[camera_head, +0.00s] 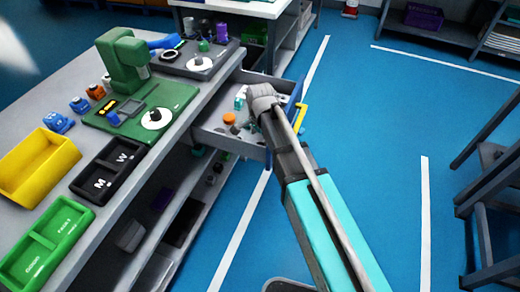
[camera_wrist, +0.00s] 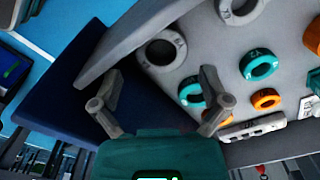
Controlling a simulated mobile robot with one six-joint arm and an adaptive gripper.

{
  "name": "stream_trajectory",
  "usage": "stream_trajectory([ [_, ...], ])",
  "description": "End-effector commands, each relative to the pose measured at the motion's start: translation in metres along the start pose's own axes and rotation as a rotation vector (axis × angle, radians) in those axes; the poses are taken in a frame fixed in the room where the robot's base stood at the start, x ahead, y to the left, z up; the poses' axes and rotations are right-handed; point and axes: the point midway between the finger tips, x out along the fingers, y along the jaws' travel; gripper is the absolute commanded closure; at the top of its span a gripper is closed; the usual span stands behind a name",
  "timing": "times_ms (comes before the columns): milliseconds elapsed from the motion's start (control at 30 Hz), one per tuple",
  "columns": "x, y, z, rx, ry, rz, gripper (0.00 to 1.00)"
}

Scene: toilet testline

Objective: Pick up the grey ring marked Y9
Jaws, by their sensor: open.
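My gripper (camera_wrist: 160,76) is open and empty, its two fingers spread apart over the edge of an open drawer. A grey ring (camera_wrist: 149,52) lies in the drawer just beyond the fingertips in the wrist view; its marking is too blurred to read surely. A second grey ring (camera_wrist: 225,14) lies farther right at the top edge, its marking also unclear. In the head view my gripper (camera_head: 263,98) is over the open drawer (camera_head: 208,136), and my arm hides part of its contents. I cannot tell which grey ring is Y9.
Teal rings (camera_wrist: 246,66) and orange rings (camera_wrist: 256,99) lie close by in the drawer. A white labelled piece (camera_wrist: 253,127) is right of my right finger. The blue drawer front has a yellow handle (camera_head: 300,117).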

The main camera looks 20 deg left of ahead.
Motion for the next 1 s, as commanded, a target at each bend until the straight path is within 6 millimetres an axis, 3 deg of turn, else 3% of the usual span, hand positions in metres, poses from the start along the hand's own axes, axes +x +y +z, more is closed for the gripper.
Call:
stream_trajectory([
  [400, 0.033, -0.001, -0.002, 0.000, 0.000, 0.000, 0.04],
  [1000, 0.035, -0.001, -0.002, 0.000, 0.000, 0.000, 0.04],
])
